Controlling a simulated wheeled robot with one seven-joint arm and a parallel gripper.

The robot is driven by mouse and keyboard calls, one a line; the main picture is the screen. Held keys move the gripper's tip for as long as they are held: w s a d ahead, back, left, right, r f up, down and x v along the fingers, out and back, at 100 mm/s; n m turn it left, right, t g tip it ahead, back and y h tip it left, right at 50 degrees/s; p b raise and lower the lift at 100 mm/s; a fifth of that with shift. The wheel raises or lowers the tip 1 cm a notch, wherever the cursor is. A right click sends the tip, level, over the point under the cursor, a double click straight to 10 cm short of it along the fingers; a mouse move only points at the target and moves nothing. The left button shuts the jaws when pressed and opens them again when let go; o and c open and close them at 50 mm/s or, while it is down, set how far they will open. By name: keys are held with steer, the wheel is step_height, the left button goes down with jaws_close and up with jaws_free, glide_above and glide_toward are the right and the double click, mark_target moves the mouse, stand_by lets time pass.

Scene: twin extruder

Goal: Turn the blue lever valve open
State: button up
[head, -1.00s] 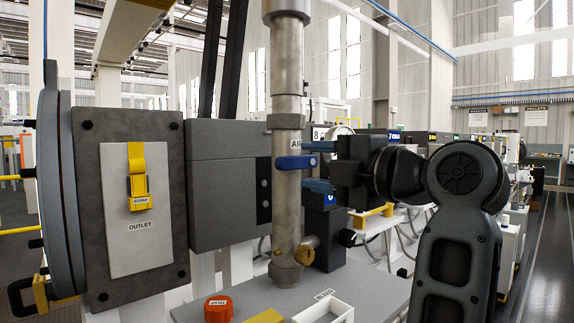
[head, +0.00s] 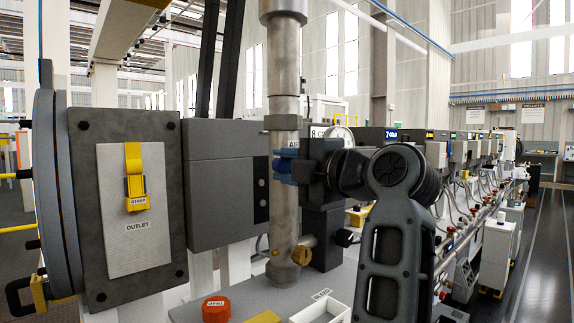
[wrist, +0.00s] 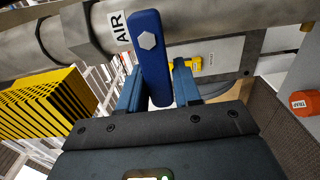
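The blue lever (wrist: 150,45) shows in the wrist view with a silver hex bolt on its upper part. It lies crosswise to the grey pipe (wrist: 210,32), beside the AIR label (wrist: 118,28). My gripper (wrist: 158,92) has its two blue fingers on either side of the lever's free end, close against it. In the head view my gripper (head: 283,172) is at the upright pipe (head: 285,220), its fingers near together. There the fingers hide most or all of the lever.
A grey panel (head: 90,230) labelled OUTLET with a yellow strap (head: 135,180) stands at the left. A red TRAP knob (head: 216,308) and a white tray (head: 325,308) sit on the grey deck below. A gauge (head: 340,135) is behind my gripper. The aisle at right is clear.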

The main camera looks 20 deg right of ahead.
jaws_close()
steer(key=shift+d+f, duration=0.1)
steer(key=shift+f, duration=0.05)
steer(key=shift+d+f+n+b, duration=0.1)
steer(key=shift+f+n+b, duration=0.35)
steer(key=shift+n+b, duration=0.45)
steer(key=n+b, duration=0.2)
steer(key=f+n+b, duration=0.1)
steer(key=n+b, duration=0.1)
steer(key=d+f+n+b, duration=0.1)
steer(key=n+b, duration=0.1)
steer(key=n, duration=0.1)
steer(key=shift+w+f, duration=0.2)
steer(key=shift+b, duration=0.3)
steer(key=shift+r, duration=0.1)
